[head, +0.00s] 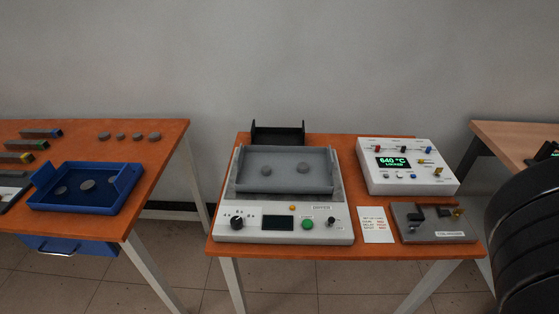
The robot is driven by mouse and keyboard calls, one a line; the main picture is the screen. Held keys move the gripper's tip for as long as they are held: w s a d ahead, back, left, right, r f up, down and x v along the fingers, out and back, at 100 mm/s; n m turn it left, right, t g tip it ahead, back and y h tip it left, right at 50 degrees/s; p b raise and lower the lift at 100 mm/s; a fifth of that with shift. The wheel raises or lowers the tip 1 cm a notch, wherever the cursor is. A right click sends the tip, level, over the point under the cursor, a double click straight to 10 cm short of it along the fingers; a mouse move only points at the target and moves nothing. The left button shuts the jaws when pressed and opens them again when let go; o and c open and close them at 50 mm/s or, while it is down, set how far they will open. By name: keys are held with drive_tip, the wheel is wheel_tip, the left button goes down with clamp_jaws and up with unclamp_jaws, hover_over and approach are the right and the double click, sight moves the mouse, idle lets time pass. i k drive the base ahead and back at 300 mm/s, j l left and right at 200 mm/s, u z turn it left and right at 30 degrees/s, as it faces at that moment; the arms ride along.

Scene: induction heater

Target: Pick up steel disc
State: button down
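The blue tray (85,206) also holds discs, including a larger one (87,184). My gripper is not in view, so whether it is open or shut does not show.
The grey tray rests on a white machine (283,223) with a knob and green button. A white control box (406,166) reads 640 °C. A grey fixture block (434,222) stands in front of it. Coloured-end bars (24,145) lie far left. Gaps separate the tables. A dark ribbed shape fills the right edge.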

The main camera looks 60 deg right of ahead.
sight(303, 167)
drive_tip(key=i+j+z, duration=0.1)
drive_tip(key=i+j, duration=0.15)
drive_tip(key=i+j+z, duration=0.15)
drive_tip(key=j, duration=0.35)
drive_tip(key=i+j+z, duration=0.1)
drive_tip(key=i+j, duration=0.25)
drive_tip(key=i+j+z, duration=0.15)
drive_tip(key=j, duration=0.35)
drive_tip(key=z, duration=0.7)
drive_tip(key=i+j, duration=0.05)
